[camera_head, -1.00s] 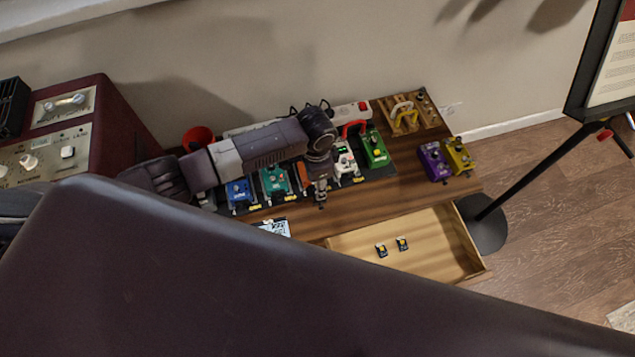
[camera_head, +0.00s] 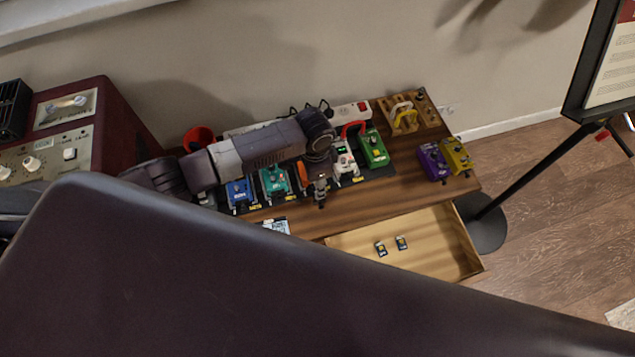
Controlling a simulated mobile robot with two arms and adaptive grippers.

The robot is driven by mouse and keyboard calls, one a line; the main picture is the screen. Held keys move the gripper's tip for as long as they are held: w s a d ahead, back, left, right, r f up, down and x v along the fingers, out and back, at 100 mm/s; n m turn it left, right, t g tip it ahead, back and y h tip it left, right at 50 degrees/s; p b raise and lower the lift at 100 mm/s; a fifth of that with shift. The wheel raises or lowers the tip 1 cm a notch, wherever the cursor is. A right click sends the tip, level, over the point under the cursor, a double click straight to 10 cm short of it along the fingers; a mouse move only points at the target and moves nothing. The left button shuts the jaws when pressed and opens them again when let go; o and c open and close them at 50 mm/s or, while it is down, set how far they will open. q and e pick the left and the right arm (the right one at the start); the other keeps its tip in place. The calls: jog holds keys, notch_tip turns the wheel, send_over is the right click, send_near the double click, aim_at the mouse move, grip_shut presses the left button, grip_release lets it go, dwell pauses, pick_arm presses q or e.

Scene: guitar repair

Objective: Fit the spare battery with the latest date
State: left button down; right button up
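Two small batteries with dark and yellow labelling, a left one (camera_head: 381,249) and a right one (camera_head: 402,243), lie apart in the open wooden drawer (camera_head: 445,232). Their dates are too small to read. My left arm reaches across the pedals from the left. Its gripper (camera_head: 320,190) points down over the front of the pedal row, close to an orange pedal (camera_head: 303,174). I cannot tell whether its fingers are open or hold anything. My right gripper is not in view.
Blue (camera_head: 239,192), teal (camera_head: 273,182), white (camera_head: 345,162) and green (camera_head: 374,148) pedals stand in a row. Purple (camera_head: 433,161) and yellow (camera_head: 457,156) pedals sit at the right. A small paper or display (camera_head: 276,226) lies at the front. A dark stand (camera_head: 520,165) is at right.

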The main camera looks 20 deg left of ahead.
pick_arm(q)
jog(key=shift+s+a+f+p, duration=0.5)
jog(key=shift+s+a+f, duration=0.3)
jog(key=shift+s, duration=0.2)
dwell(0.4)
jog(key=shift+r+g+p, duration=0.3)
jog(key=shift+r+p, duration=0.05)
jog(key=shift+p, duration=0.35)
jog(key=shift+w+d+r+p, duration=0.15)
jog(key=shift+w+d+p, duration=0.2)
jog(key=shift+d, duration=0.45)
dwell(1.1)
jog(key=shift+r, duration=0.1)
jog(key=shift+w+d+r+p, duration=0.1)
jog(key=shift+w+r+p, duration=0.3)
jog(key=shift+p, duration=0.35)
jog(key=shift+r, duration=0.15)
